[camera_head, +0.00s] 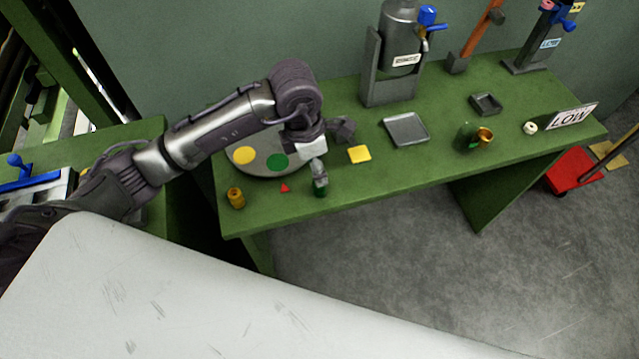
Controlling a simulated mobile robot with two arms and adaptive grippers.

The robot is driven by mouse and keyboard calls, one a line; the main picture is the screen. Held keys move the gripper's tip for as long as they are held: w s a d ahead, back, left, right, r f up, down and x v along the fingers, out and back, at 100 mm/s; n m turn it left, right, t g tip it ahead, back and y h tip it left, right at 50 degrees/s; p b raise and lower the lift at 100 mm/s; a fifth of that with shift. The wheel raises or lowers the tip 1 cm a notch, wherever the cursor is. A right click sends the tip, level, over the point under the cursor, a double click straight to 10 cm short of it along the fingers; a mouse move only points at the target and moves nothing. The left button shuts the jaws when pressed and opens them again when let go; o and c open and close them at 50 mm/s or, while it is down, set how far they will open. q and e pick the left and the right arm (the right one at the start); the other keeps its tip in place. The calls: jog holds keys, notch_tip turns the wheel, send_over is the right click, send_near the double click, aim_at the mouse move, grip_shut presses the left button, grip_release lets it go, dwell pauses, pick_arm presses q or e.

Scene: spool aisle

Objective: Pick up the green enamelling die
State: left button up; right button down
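A small dark green cylinder, which looks like the green enamelling die (321,191), stands near the front edge of the green bench. My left gripper (331,150) is above and behind it, fingers spread apart. The nearer grey finger overlaps the top of the green cylinder in the picture, so I cannot tell whether they touch. Another dark green piece (465,135) stands farther right beside a gold cup-like piece (485,135). My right gripper is not in view.
A round grey plate (262,172) with yellow and green discs lies under my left arm. A gold cylinder (236,198), a small red piece (284,188) and a yellow square (359,154) are nearby. A grey tray (406,129) and a canister (398,45) stand farther back.

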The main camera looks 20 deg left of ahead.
pick_arm(q)
jog(key=f, duration=0.2)
jog(key=shift+w+d+f, duration=0.1)
jog(key=shift+d+f, duration=0.1)
jog(key=shift+f, duration=0.1)
jog(key=shift+f+p, duration=0.3)
jog(key=shift+p, duration=0.1)
notch_tip(320, 180, down, 4)
jog(key=shift+d+r+p, duration=0.1)
jog(key=shift+r+p, duration=0.1)
jog(key=shift+p, duration=0.55)
jog(key=shift+d+f, duration=0.1)
jog(key=shift+f, duration=0.4)
grip_shut()
jog(key=shift+r, duration=0.1)
